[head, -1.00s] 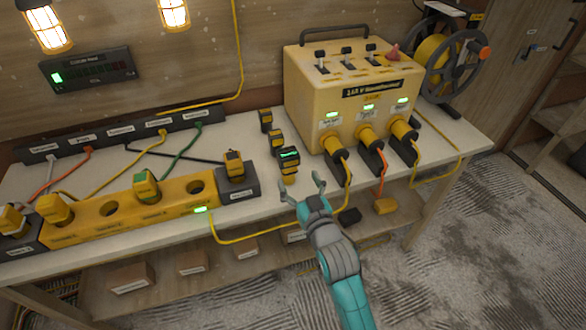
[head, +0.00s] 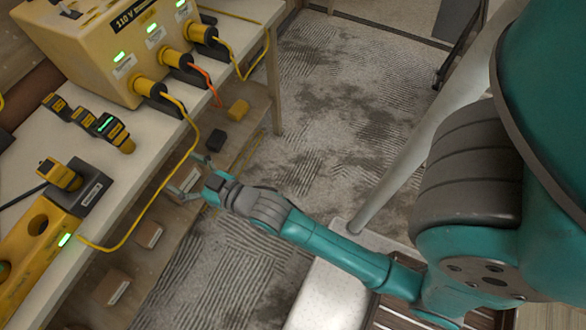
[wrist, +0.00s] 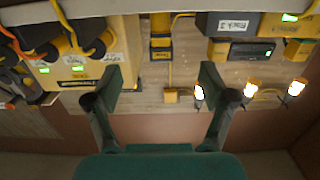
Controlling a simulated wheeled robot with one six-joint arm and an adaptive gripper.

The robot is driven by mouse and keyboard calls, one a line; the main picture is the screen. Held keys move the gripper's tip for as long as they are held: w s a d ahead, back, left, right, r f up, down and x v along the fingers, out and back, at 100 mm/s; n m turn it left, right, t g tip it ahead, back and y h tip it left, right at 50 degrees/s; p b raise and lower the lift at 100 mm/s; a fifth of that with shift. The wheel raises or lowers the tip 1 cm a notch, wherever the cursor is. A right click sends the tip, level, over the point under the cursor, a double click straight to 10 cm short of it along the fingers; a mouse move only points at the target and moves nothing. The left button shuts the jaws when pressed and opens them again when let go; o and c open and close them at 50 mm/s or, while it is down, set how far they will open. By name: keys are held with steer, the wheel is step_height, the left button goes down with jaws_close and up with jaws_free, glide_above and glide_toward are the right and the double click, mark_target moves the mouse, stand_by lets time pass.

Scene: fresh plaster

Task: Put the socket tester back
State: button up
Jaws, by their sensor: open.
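A yellow and black handheld unit with a lit green display, which looks like the socket tester (head: 106,126), stands on the white bench (head: 118,190) in the head view. My gripper (head: 186,176) is open and empty, off the bench's front edge and apart from the tester. In the wrist view my open fingers (wrist: 160,90) have nothing clasped between them. A yellow and black unit (wrist: 160,47) shows beyond them; I cannot tell whether it is the tester.
A yellow 110 V box (head: 85,45) with plugged cables stands at the back of the bench. A yellow socket strip (head: 25,255) with a plugged unit (head: 58,175) lies at left. A yellow cable (head: 150,205) hangs over the front edge. Boxes (head: 150,235) sit on the lower shelf.

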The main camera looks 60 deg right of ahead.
steer(key=s+g, duration=0.2)
steer(key=s, duration=3.1)
steer(key=shift+g, duration=0.3)
